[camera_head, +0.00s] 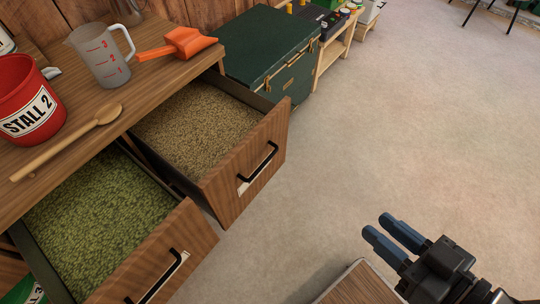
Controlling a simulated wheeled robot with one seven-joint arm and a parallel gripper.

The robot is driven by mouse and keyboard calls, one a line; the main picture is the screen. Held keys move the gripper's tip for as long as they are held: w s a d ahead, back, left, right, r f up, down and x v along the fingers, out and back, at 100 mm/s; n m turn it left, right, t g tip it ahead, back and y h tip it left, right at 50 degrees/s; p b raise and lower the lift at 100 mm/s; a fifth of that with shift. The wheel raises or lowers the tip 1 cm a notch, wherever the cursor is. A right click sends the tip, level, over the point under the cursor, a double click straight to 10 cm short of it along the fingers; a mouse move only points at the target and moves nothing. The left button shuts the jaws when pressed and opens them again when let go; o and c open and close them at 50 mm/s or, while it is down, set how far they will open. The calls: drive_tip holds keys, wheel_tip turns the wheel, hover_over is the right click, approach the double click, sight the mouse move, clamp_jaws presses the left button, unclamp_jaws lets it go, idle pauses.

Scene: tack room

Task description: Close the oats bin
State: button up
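Two wooden drawer bins stand pulled open under the counter. The farther bin (256,165) is full of tan grain (198,122) that looks like oats; its front has a black bar handle (259,162) and a small pale label too small to read. The nearer bin (195,245) holds green pellets (95,215) and has a similar handle (160,278) and label. My gripper (377,224) is at the lower right, open and empty, its blue fingers slightly apart. It is well to the right of both bins and touches neither.
On the counter (150,85) are a red "STALL 2" bucket (30,95), a clear jug (100,58), an orange scoop (180,43) and a wooden spoon (70,140). A green trunk (262,50) stands beyond. A wooden top (360,287) lies below my gripper. The floor (420,120) is clear.

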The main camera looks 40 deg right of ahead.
drive_tip(key=w+d+f+m+b, duration=0.1)
drive_tip(key=w+f+b, duration=0.1)
drive_tip(key=f, duration=0.3)
drive_tip(key=w+d+f+m+g+b, duration=0.1)
drive_tip(key=w+d+f+m+b, duration=0.1)
drive_tip(key=f, duration=0.4)
drive_tip(key=w+d+f+m+b, duration=0.2)
drive_tip(key=f, duration=0.4)
drive_tip(key=shift+d+g, duration=0.15)
drive_tip(key=shift+g, duration=0.15)
drive_tip(key=c, duration=0.4)
drive_tip(key=w+f+m+b, duration=0.1)
drive_tip(key=f, duration=0.1)
drive_tip(key=w+d+f+m+b, duration=0.1)
drive_tip(key=w+f+b, duration=0.1)
drive_tip(key=w+d+f+m+y+b, duration=0.1)
drive_tip(key=f, duration=0.1)
drive_tip(key=shift+w+d+f, duration=0.1)
drive_tip(key=shift+w+f, duration=0.05)
drive_tip(key=shift+w, duration=0.15)
clamp_jaws()
drive_tip(key=m+t+y+b, duration=0.5)
drive_tip(key=b, duration=0.4)
approach(275, 136)
drive_tip(key=x, duration=0.6)
drive_tip(key=shift+w, duration=0.4)
